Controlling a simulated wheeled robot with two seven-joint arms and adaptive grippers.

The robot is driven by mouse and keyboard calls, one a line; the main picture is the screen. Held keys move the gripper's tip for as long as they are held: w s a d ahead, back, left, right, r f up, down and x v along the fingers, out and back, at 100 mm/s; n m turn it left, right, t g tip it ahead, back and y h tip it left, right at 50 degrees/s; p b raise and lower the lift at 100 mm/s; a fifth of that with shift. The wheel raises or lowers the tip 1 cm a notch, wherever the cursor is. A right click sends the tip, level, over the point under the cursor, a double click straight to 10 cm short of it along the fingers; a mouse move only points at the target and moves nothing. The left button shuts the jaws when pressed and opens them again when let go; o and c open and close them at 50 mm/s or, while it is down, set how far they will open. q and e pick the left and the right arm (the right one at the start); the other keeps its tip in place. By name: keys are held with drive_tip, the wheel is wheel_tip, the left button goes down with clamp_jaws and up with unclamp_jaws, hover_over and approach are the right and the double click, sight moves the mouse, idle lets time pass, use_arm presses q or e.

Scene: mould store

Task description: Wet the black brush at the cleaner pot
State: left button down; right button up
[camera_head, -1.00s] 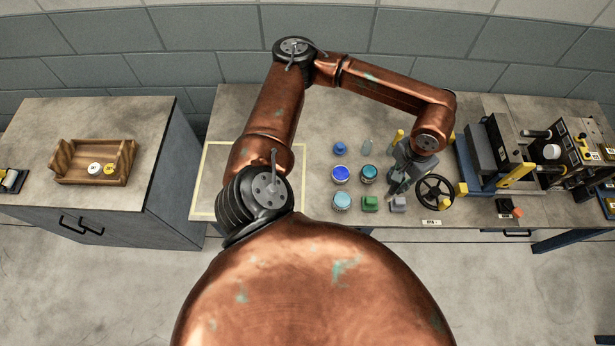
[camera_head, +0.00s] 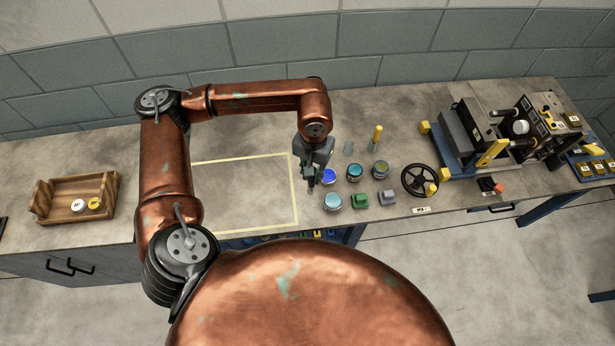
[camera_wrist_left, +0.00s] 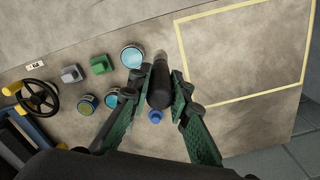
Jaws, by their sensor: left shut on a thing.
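My left gripper (camera_head: 312,178) is shut on a dark, rounded thing that looks like the black brush (camera_wrist_left: 160,86). In the left wrist view it sits between the green fingers. Other round pots nearby are a light-blue one (camera_head: 332,202), a teal one (camera_head: 355,171) and an olive one (camera_head: 380,168). The light-blue pot also shows in the left wrist view (camera_wrist_left: 132,56). No pot has a readable label, so I cannot tell which is the cleaner pot.
A black handwheel (camera_head: 420,180) and machine are to the right. A yellow-outlined area (camera_head: 245,195) is bare. A wooden tray (camera_head: 60,213) holds two discs.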

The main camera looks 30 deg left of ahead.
use_arm(q)
drive_tip(key=shift+d+n, duration=0.1)
drive_tip(key=shift+n, duration=0.7)
drive_tip(key=shift+w+d+f+n+p, duration=0.15)
drive_tip(key=shift+n+p, duration=0.15)
drive_tip(key=shift+n, duration=0.2)
drive_tip(key=shift+w+d+n+p, duration=0.15)
drive_tip(key=shift+n+p, duration=0.1)
drive_tip(key=shift+n, duration=0.25)
drive_tip(key=w+d+f+m+t+h+p, duration=0.1)
drive_tip(key=f+m, duration=0.6)
drive_tip(key=m, duration=1)
drive_tip(key=w+d+f+m+t+h+p, duration=0.1)
drive_tip(key=f+m, duration=0.6)
drive_tip(key=m, duration=1.1)
drive_tip(key=shift+w+f+h+p, duration=0.3)
drive_tip(key=shift+w+h+p, duration=0.4)
drive_tip(key=shift+w+p, duration=0.55)
